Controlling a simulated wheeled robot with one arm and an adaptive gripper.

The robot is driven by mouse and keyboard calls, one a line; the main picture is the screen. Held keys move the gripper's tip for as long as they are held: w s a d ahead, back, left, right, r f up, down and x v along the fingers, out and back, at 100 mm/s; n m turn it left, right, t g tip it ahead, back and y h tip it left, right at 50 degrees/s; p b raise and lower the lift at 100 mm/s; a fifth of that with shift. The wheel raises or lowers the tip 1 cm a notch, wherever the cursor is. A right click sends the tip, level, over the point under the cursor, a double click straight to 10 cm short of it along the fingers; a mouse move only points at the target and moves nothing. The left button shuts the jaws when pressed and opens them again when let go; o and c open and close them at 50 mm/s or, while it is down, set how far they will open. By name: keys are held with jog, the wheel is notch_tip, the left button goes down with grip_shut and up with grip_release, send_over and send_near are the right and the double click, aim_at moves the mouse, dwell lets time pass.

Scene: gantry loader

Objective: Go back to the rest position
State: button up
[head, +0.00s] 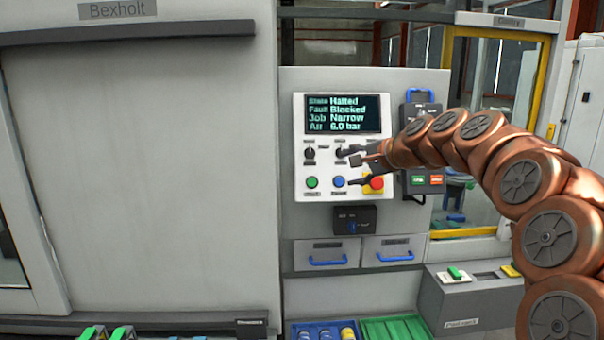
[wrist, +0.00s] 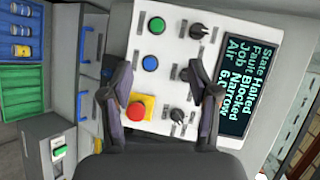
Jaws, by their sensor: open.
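My copper-coloured arm reaches in from the right in the head view. My gripper (head: 352,167) is in front of the white control panel (head: 300,165). In the wrist view my gripper (wrist: 158,93) has its two dark fingers spread wide with nothing between them. The red emergency button (wrist: 136,112) on its yellow base and a black knob (wrist: 180,116) show between the fingers. Whether a finger touches the panel cannot be told. The display (head: 343,114) reads State Halted, Fault Blocked, Job Narrow, Air 6.0 bar. No rest position is marked in view.
A green button (head: 312,182) and a blue button (head: 339,182) sit low on the panel. Two drawers with blue handles (head: 327,261) are below. A green tray (head: 395,328) stands at the bottom. A yellow-framed window (head: 540,95) is behind my arm.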

jog(key=s+a+f+n+g+h, duration=0.1)
jog(key=s+a+f+n+g, duration=0.25)
jog(key=s+f, duration=0.55)
jog(key=s+a+f+n+g+h, duration=0.1)
jog(key=s+a+f+n+g, duration=0.3)
jog(key=s, duration=1)
jog(key=s+d+f+n+g+h, duration=0.1)
jog(key=s+d+f, duration=0.1)
jog(key=s+f, duration=0.3)
jog(key=s+d+f+n+g+h, duration=0.2)
jog(key=s+f, duration=0.3)
jog(key=s, duration=0.9)
jog(key=s+d+f+n+g+h, duration=0.1)
jog(key=s+d+f, duration=0.3)
jog(key=s, duration=0.5)
jog(key=shift+s+f+g, duration=0.3)
jog(key=shift+f+g, duration=0.25)
jog(key=shift+f, duration=0.15)
